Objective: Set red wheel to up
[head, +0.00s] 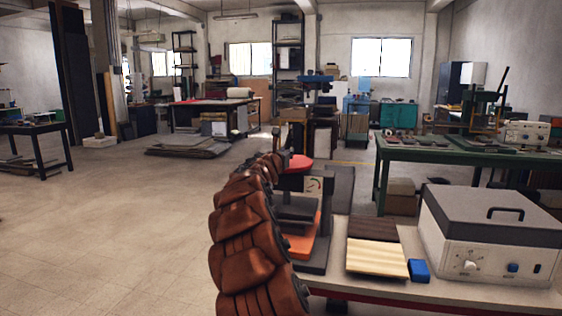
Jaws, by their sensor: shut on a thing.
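The red wheel (299,163) is a small red disc on the upper part of a press (311,238) with an orange and dark grey body. The press stands at the left end of the near table. My brown segmented arm rises in front of it and hides its left side. My gripper (283,157) is at the wheel's left edge, small and partly hidden by my arm; it is shut on the wheel. A pale plate with dark marks (314,185) shows just below the wheel. The wheel's exact setting is too small to read.
The near table (450,290) also holds dark and light boards (376,257), a small blue block (419,270) and a white box with a grey lid (490,240). A green bench (440,153) stands behind at right. The floor at left is clear.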

